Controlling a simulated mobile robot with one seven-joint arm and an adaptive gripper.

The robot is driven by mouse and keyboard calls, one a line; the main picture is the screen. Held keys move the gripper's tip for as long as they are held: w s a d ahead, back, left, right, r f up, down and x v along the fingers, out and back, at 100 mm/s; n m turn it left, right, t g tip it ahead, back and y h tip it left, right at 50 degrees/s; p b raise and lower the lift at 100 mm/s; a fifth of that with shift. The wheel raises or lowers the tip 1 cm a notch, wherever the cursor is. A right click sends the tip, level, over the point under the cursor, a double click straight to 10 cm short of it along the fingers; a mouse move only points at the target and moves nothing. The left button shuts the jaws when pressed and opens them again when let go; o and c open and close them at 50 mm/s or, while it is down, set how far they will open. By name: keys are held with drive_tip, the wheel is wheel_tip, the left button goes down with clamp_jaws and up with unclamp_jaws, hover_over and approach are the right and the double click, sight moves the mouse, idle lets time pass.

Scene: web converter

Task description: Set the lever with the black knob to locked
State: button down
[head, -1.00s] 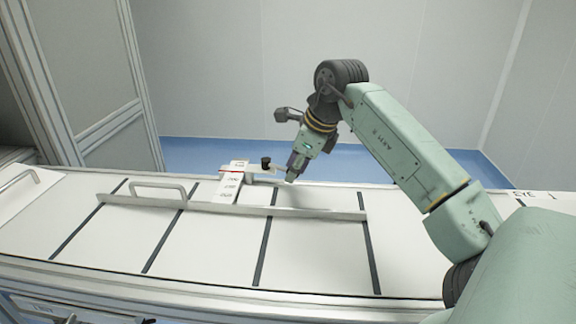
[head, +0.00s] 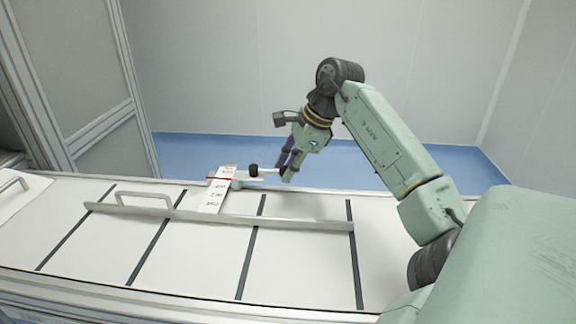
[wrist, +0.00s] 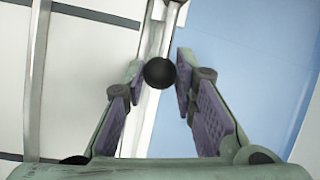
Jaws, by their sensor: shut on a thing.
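The lever (head: 268,171) is a pale bar with a round black knob (head: 253,170), at the back edge of the machine top. In the wrist view the black knob (wrist: 159,73) sits between the fingertips, against the pale machine edge and blue floor. My gripper (head: 286,174) points down at the lever from the back right; it also shows in the wrist view (wrist: 159,68). It is shut on the lever at its knob; the exact contact is hard to see. A white label plate (head: 213,194) with a red line and unreadable print lies left of the knob.
A long metal rail (head: 270,221) with a loop handle (head: 145,195) runs along the pale panelled top (head: 300,260), in front of the lever. A framed grey cabinet (head: 85,80) stands at the left. Blue floor (head: 210,147) lies free behind the machine.

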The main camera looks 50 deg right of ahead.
drive_tip(key=c, duration=1.3)
unclamp_jaws()
drive_tip(key=shift+d+r, duration=0.1)
drive_tip(key=v, duration=1.1)
drive_tip(key=shift+s+r, duration=0.15)
drive_tip(key=shift+r, duration=0.2)
